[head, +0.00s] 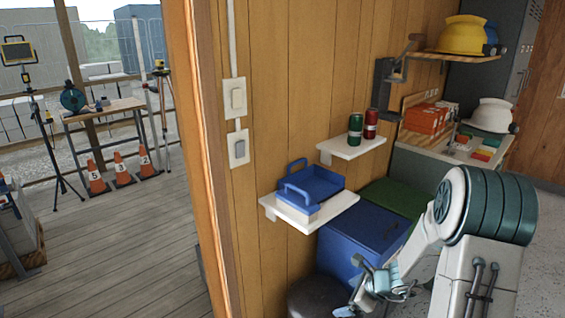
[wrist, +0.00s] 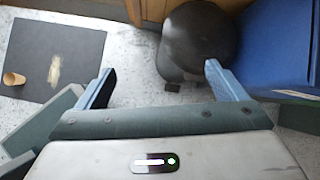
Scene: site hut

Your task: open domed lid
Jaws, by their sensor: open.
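A dark round bin with a domed lid (head: 313,293) stands on the floor against the wooden wall, cut off by the bottom edge of the head view. In the wrist view the dark dome (wrist: 200,32) shows at the top, right of centre. The lid looks down, with no visible gap. A small dark tab (wrist: 172,87) sticks out low at its front. My gripper (head: 366,284) is just right of the bin in the head view. In the wrist view my gripper (wrist: 160,84) is open and empty, its fingers apart, with the bin beyond them and not held.
A blue chest (head: 350,246) stands right beside the bin.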

